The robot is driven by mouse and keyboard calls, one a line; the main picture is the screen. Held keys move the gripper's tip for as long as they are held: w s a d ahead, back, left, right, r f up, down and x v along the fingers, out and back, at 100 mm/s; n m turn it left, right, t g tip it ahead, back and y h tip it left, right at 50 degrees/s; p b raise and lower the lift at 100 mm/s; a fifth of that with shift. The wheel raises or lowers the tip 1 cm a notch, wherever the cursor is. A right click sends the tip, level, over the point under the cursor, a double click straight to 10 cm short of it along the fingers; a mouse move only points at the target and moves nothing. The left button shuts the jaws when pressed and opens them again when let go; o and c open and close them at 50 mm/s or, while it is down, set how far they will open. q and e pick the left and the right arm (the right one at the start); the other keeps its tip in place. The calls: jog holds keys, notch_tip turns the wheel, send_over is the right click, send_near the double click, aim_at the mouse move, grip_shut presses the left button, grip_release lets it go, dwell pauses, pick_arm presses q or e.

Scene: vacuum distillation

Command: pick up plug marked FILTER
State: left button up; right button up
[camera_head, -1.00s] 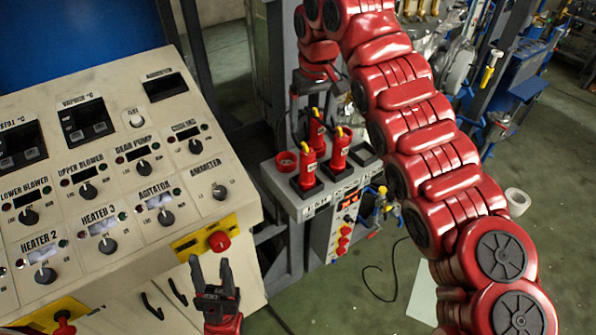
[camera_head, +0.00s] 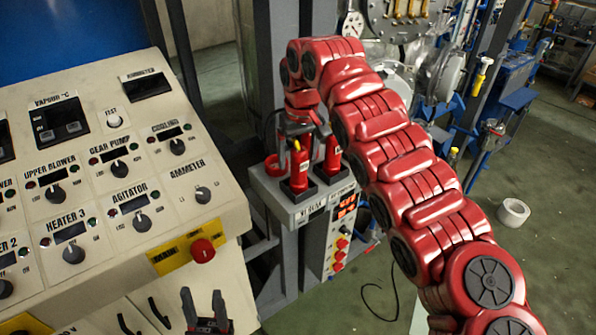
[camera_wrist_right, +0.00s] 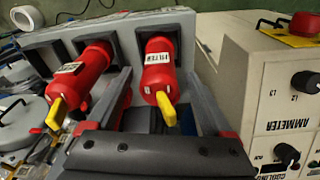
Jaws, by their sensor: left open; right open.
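The red plug marked FILTER (camera_wrist_right: 160,68) stands upright in a square dark socket in the right wrist view, its yellow tip towards the camera. In that view the fingers of my right gripper (camera_wrist_right: 162,104) are open on either side of it; contact cannot be told. The plug appears to be the left of two red plugs in the head view (camera_head: 299,172), below my right gripper (camera_head: 298,130). A second labelled red plug (camera_wrist_right: 88,76) stands just outside the left finger. My left gripper (camera_head: 207,310) is open and empty at the bottom of the head view.
The plugs stand on a grey socket box (camera_head: 308,212). A sloped control panel (camera_head: 100,190) with knobs and a red button (camera_head: 202,250) is close on the left. A red ring (camera_head: 272,165) lies beside the plugs. A white roll (camera_head: 513,212) lies on the floor.

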jog(key=shift+d+f+p, duration=0.1)
jog(key=shift+f+p, duration=0.25)
jog(key=shift+f, duration=0.5)
jog(key=shift+w+f, duration=0.15)
jog(key=shift+f, duration=0.1)
grip_shut()
